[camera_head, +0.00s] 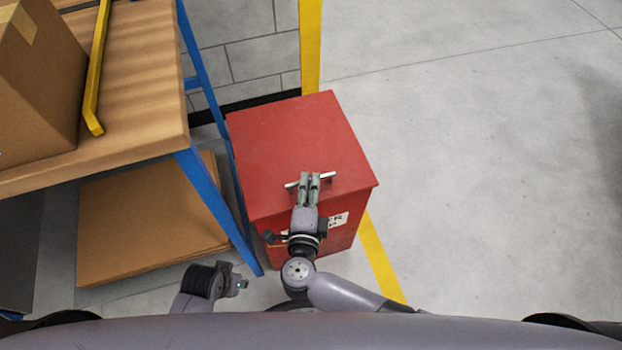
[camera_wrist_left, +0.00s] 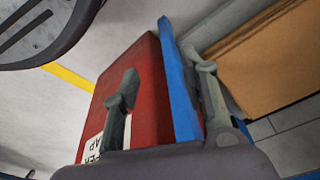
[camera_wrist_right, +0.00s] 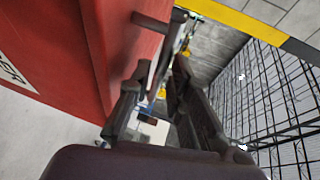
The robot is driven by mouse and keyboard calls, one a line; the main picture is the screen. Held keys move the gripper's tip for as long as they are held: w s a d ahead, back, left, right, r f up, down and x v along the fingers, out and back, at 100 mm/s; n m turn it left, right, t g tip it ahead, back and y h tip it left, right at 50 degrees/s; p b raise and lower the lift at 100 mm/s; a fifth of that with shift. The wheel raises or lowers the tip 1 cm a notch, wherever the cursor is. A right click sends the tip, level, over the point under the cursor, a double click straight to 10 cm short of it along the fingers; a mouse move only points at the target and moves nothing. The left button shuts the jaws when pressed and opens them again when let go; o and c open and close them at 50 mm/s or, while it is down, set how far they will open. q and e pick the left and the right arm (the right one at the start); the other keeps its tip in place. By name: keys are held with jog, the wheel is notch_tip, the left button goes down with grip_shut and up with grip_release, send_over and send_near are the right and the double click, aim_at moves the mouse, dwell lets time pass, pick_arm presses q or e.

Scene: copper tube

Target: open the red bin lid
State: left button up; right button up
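The red bin (camera_head: 280,140) stands on the floor in the middle of the head view. Its flat red lid looks shut. A light bar handle (camera_head: 329,178) lies across near the front edge. My right gripper (camera_head: 311,178) is at this handle, which shows on both sides of its fingers. In the right wrist view the fingers (camera_wrist_right: 178,45) are close together beside a dark rod (camera_wrist_right: 150,22) of the bin; whether they clasp it is unclear. My left gripper (camera_head: 243,283) is low, left of the bin's front. The left wrist view shows its fingers (camera_wrist_left: 165,88) apart and empty.
A table (camera_head: 140,120) with blue legs (camera_head: 218,202) stands close to the bin's left side and carries a cardboard box (camera_head: 40,90). The floor at right is clear.

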jog(key=shift+w+f, duration=0.2)
jog(key=shift+w, duration=0.9)
jog(key=shift+c, duration=0.5)
grip_shut()
